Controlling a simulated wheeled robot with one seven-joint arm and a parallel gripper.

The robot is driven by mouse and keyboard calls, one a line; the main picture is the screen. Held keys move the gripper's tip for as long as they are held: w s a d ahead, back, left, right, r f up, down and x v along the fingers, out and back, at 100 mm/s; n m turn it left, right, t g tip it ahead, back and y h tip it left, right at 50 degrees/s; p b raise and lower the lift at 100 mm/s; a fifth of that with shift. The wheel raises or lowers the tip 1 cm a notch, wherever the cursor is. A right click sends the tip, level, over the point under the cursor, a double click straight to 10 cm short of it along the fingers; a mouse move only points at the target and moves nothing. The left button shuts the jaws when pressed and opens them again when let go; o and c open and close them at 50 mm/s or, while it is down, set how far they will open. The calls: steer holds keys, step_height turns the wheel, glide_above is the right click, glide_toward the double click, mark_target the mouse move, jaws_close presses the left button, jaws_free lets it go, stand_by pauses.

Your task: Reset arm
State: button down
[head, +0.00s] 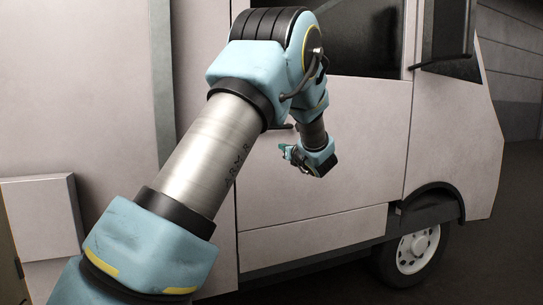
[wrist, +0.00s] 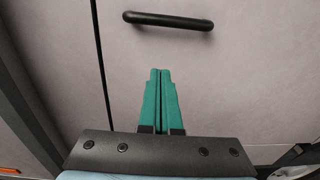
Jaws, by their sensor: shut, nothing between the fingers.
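My gripper (wrist: 160,72) has two green fingers pressed together with nothing between them. In the wrist view the fingertips point toward a pale van door panel, below a black door handle (wrist: 168,21). They look apart from the handle. In the head view my gripper (head: 284,150) is small and sits at the end of my bent blue and silver arm, in front of the van door. The arm reaches from the lower left up to an elbow at the top middle and then down. No tulips are in view.
A pale van (head: 440,140) fills most of the head view, with its wheel (head: 416,250) at lower right. A pale box (head: 42,217) is at left. Dark floor (head: 505,255) lies open at the right. A vertical door seam runs left of the handle in the wrist view.

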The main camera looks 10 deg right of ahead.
steer(key=s+a+f+n+g+y+p, duration=0.1)
steer(key=s+a+f+n+g, duration=0.3)
steer(key=a, duration=0.5)
steer(key=s+a+f+n+g+y+p, duration=0.1)
steer(key=s+a+f+n+g+y, duration=0.15)
steer(key=a+n, duration=0.4)
steer(key=s+a+f+n+g+y+p, duration=0.1)
steer(key=s+a+f+n+g, duration=0.25)
steer(key=a, duration=0.65)
steer(key=s+a+f+n+g+h+p, duration=0.1)
steer(key=s+a+f+n+g+h, duration=0.1)
steer(key=s+n, duration=0.7)
steer(key=s+a+f+n+g+h+p, duration=0.1)
steer(key=s+a+n+g+h, duration=0.3)
steer(key=s+n, duration=0.6)
steer(key=shift+s+a+f+p, duration=0.35)
steer(key=shift+s+a+p, duration=0.15)
steer(key=shift+s, duration=1.55)
steer(key=shift+h, duration=0.25)
